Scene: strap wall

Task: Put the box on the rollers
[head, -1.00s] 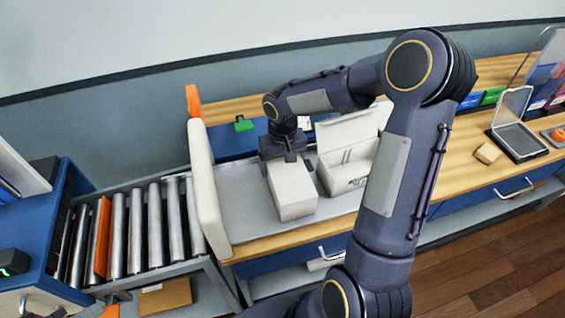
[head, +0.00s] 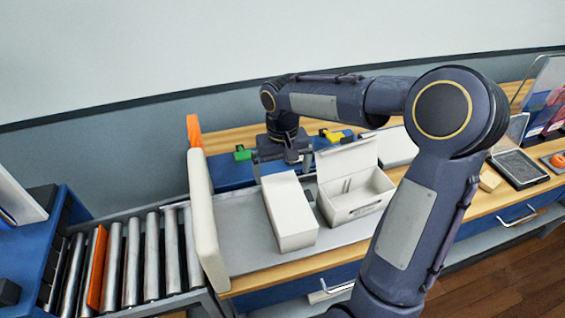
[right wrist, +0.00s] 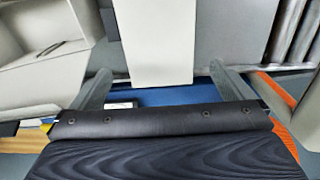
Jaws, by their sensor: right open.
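A closed white box (head: 290,212) lies on the grey mat on the table, just left of an open white box. It also shows in the right wrist view (right wrist: 155,40). The metal rollers (head: 132,262) are at the lower left, beyond an upright cream panel (head: 204,215). My right gripper (head: 283,166) is open and empty at the far end of the closed box. In the right wrist view its fingers (right wrist: 160,82) are spread to either side of the box's end, with gaps. My left gripper is not in view.
The open box (head: 357,195) stands close on the right. The cream panel rises between mat and rollers. An orange divider (head: 97,268) stands among the rollers. A blue strip with green and yellow pieces lies behind; a black tray (head: 518,167) is at far right.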

